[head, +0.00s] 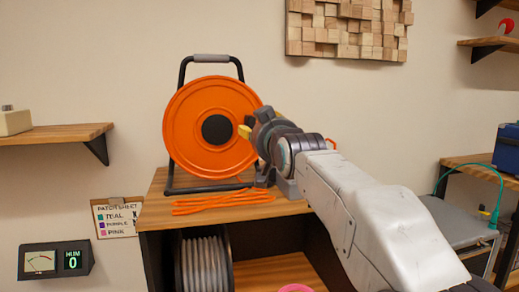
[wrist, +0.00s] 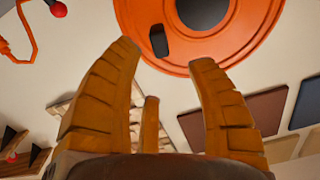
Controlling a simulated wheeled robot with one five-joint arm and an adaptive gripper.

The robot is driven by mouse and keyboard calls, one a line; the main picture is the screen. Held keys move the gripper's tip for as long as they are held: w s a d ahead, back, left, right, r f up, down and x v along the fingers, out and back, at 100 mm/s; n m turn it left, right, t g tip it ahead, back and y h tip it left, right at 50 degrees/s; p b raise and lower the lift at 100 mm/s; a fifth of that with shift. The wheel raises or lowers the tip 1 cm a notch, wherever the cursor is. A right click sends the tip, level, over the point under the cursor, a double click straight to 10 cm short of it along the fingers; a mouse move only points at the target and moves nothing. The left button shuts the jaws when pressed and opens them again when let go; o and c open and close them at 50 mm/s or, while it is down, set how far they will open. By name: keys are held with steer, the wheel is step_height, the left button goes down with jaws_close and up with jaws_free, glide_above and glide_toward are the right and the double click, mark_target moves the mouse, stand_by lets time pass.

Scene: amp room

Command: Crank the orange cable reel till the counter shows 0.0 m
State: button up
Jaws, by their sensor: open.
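The orange cable reel (head: 190,125) stands upright in a black frame (head: 184,75) with a grey top grip, on a wooden shelf top. It has a dark round hub (head: 216,129). Orange cable (head: 215,201) lies in loose strands at its foot. My gripper (head: 247,124) is at the right edge of the reel disc in the head view. In the wrist view, my gripper (wrist: 164,52) is open, its fingers spread and empty. A small dark oblong piece (wrist: 158,40) near the reel's rim (wrist: 245,35) shows between the fingertips; it may be the crank knob. I cannot make out a counter readout.
The wooden shelf top (head: 155,213) holds the reel; a grey cable drum (head: 203,262) sits below. A meter box (head: 55,261) reading "HUM 0" and a patch sheet (head: 116,217) are at left. A blue case (head: 507,149) stands at right. Wall shelf (head: 60,134) at left.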

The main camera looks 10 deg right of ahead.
mark_target(252, 125)
steer(key=w+p, duration=0.2)
steer(key=w, duration=0.4)
steer(key=shift+w+r, duration=0.15)
steer(key=shift+w, duration=0.15)
steer(key=w+p, duration=0.3)
steer(key=shift+w+d, duration=0.1)
steer(key=shift+w, duration=0.25)
steer(key=shift+w+p, duration=0.55)
steer(key=shift+w, duration=0.15)
steer(key=c, duration=0.6)
steer(key=shift+f, duration=0.25)
jaws_close()
